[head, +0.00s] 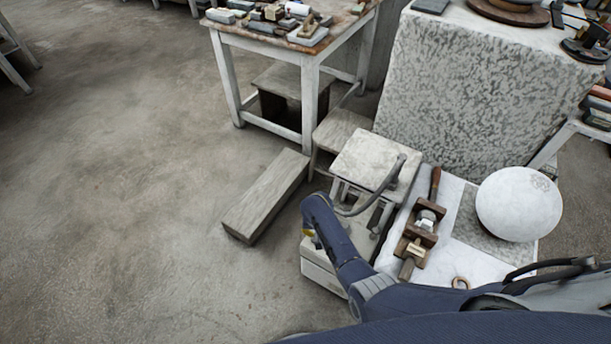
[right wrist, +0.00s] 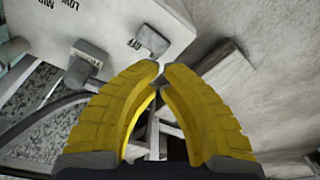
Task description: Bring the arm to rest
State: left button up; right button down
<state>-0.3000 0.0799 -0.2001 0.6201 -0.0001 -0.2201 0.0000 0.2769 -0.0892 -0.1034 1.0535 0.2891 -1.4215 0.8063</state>
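My right gripper (right wrist: 161,68) fills the lower middle of the right wrist view. Its two yellow ribbed fingers curve together and their tips meet, with nothing between them. In the head view the blue right arm comes in from the lower right and bends down at its far end, where a small bit of yellow shows beside a pale box (head: 322,272); the fingertips are hidden there. The wrist view shows a pale panel (right wrist: 110,25) with switches and lettering, beyond the fingers. My left gripper is not in view.
A small stool (head: 366,160) stands close behind the arm. A wooden block (head: 266,196) lies on the floor. A worktable (head: 262,40) stands behind.

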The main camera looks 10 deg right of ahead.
jog(key=s+d+r+n+t+h, duration=0.25)
jog(key=s+d+r+n, duration=0.4)
jog(key=s+r, duration=0.7)
jog(key=s+d+r+n+t+h, duration=0.2)
jog(key=s+d+r+n+t, duration=0.15)
jog(key=s+d+r, duration=0.8)
jog(key=s+a+f+g+y, duration=0.1)
jog(key=a+f, duration=0.2)
jog(key=f, duration=0.7)
jog(key=s+a+f+g+y, duration=0.1)
jog(key=s+a+f, duration=0.1)
jog(key=f, duration=0.7)
jog(key=s+a+f+g+y, duration=0.1)
jog(key=a+f, duration=0.2)
jog(key=f, duration=0.7)
jog(key=s+f+m+g+y, duration=0.2)
jog(key=s+f+m+g, duration=0.1)
jog(key=s+f, duration=1.7)
jog(key=shift+s+f, duration=0.2)
jog(key=shift+s, duration=0.65)
jog(key=shift+w, duration=0.1)
